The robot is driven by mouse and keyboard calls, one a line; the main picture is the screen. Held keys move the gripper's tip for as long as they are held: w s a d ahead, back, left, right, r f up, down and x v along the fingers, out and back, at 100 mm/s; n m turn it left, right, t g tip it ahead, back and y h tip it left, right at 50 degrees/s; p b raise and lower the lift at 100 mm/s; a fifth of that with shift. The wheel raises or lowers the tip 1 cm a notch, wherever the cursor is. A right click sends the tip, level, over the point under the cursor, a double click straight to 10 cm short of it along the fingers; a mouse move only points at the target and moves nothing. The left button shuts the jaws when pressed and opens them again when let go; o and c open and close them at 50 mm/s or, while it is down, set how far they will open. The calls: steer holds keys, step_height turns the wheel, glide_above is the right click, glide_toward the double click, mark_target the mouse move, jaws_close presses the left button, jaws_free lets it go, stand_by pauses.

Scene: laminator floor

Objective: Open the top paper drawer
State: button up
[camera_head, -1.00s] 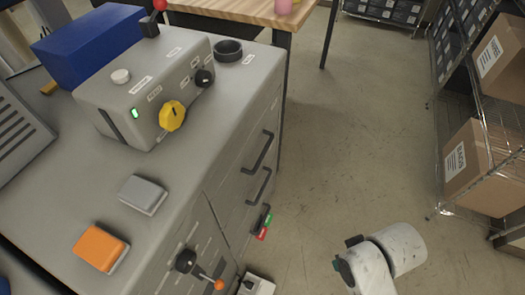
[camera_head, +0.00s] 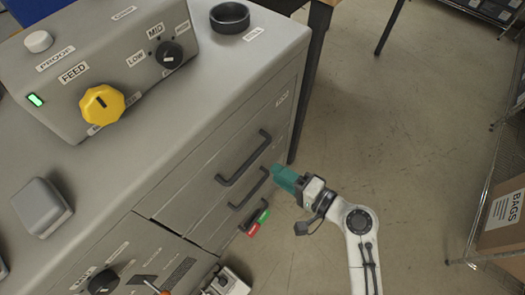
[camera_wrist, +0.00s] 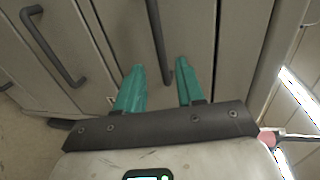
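The grey cabinet (camera_head: 200,110) has drawers on its front face with dark bar handles. The top drawer handle (camera_head: 244,160) sits above a second handle (camera_head: 249,189). My gripper (camera_head: 278,174) has teal fingers and points at the drawer fronts from the right. In the wrist view my gripper (camera_wrist: 160,68) is open, with a dark bar handle (camera_wrist: 157,40) lying in line with the gap between its fingertips. That handle looks like the upper one; another handle (camera_wrist: 52,47) is to the left. I cannot tell whether the fingers touch the bar.
Green and red buttons (camera_head: 257,222) are low on the cabinet front. On top are a control box with a yellow knob (camera_head: 102,104) and a black round dish (camera_head: 229,17). A wire shelf with a cardboard box (camera_head: 503,218) stands at right. The floor between is clear.

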mark_target(252, 158)
steer(key=p+x, duration=0.1)
steer(key=x, duration=0.9)
jaws_close()
steer(key=shift+s, duration=0.1)
stand_by(0.3)
